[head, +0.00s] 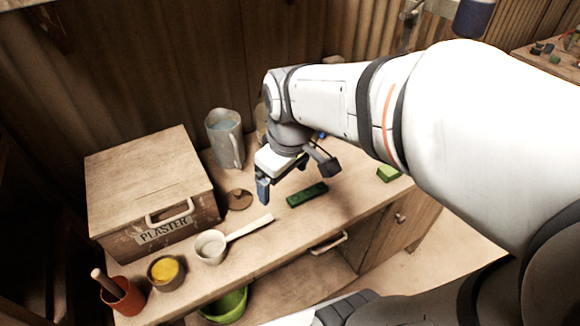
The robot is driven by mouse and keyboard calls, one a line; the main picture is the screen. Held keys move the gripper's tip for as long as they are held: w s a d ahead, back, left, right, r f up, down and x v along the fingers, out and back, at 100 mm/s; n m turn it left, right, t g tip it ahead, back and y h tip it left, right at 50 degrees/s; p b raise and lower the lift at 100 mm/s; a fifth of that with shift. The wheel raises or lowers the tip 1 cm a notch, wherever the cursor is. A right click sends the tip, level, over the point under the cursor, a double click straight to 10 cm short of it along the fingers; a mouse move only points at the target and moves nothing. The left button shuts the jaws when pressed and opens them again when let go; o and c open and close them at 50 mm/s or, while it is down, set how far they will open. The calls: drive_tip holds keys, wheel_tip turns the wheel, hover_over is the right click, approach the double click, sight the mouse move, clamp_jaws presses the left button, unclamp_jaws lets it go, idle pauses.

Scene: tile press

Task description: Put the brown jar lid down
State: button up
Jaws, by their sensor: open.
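The brown jar lid (239,199) lies on the wooden bench top, to the right of the plaster box, with a small knob showing on it. My gripper (265,189) is above the bench just right of the lid, with its blue finger pointing down. It is open and holds nothing that I can see. A gap shows between the finger and the lid in the picture; how high the fingertips are is hard to tell. My wrist hides part of the bench behind.
A plaster box (148,180) stands left and a grey jug (225,138) behind. A white ladle (211,247), yellow-filled bowl (166,272) and red pot (122,297) line the front. A green block (307,195) lies right of my gripper. Another green block (388,174) is farther right.

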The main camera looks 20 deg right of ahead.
drive_tip(key=s+m, duration=0.1)
drive_tip(key=m, duration=0.1)
drive_tip(key=s+d+m, duration=0.1)
drive_tip(key=s+m, duration=0.1)
drive_tip(key=s+d+m, duration=0.1)
drive_tip(key=m, duration=0.1)
drive_tip(key=shift+s+d+f+t, duration=0.1)
drive_tip(key=shift+s+f+t, duration=0.15)
drive_tip(key=shift+s+t, duration=0.15)
drive_tip(key=shift+c, duration=0.2)
